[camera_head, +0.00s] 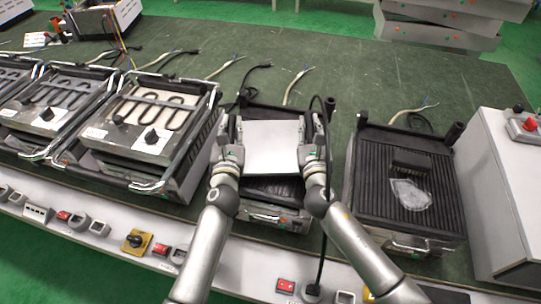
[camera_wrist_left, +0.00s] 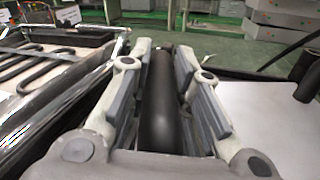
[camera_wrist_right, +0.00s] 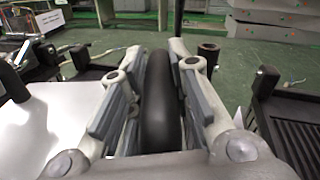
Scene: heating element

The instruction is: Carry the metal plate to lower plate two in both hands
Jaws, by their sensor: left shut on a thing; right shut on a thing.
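The metal plate (camera_head: 272,148) is a flat, pale grey square with dark handles at its sides. It is held between my two grippers over a dark ribbed lower plate (camera_head: 275,188), which it mostly covers; the gap between them cannot be judged. My left gripper (camera_head: 230,132) is shut on a black handle (camera_wrist_left: 157,110) at the left side. My right gripper (camera_head: 314,132) is shut on the other black handle (camera_wrist_right: 160,110) at the right side. Another ribbed lower plate (camera_head: 375,185) is open to the right. Which one is number two cannot be read.
Grill units with heating coils (camera_head: 150,120) stand at the left. A small black block (camera_head: 411,160) and a clear bag (camera_head: 410,194) lie on the right ribbed plate. A white box with a red button (camera_head: 508,170) is at far right.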

